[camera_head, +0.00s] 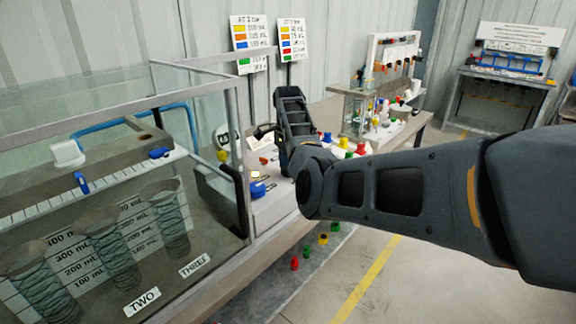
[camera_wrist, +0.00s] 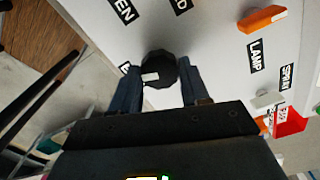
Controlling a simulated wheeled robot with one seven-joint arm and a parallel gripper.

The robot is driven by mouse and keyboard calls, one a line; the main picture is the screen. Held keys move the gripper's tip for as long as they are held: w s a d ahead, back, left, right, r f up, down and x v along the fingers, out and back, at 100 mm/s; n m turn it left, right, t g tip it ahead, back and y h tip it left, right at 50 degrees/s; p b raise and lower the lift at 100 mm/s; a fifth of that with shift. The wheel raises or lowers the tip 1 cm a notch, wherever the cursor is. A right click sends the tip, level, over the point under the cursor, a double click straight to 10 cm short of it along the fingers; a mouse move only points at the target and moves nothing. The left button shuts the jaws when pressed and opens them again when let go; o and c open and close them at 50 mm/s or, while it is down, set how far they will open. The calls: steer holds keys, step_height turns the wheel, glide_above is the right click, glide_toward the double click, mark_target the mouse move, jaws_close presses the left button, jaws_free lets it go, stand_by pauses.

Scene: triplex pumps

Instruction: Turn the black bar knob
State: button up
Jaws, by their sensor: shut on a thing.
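In the wrist view a dark, rounded black knob (camera_wrist: 160,66) stands on a white panel, with a small pale patch on its near side. I take it to be the black bar knob; its bar shape is not clear from this angle. My gripper (camera_wrist: 160,78) has one finger on each side of the knob and is shut on it. In the head view my arm covers part of the panel, and the knob cannot be made out there.
The white panel (camera_wrist: 215,45) carries black labels, including one reading LAMP (camera_wrist: 256,54), an orange switch (camera_wrist: 262,19) and a grey switch (camera_wrist: 267,100). A glass tank (camera_head: 205,215) stands left of my arm. Open floor (camera_head: 430,265) lies at the right front.

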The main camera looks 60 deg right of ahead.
steer(key=o, duration=1.1)
steer(key=shift+c, duration=0.2)
steer(key=shift+r+b, duration=0.7)
steer(key=shift+r, duration=3.25)
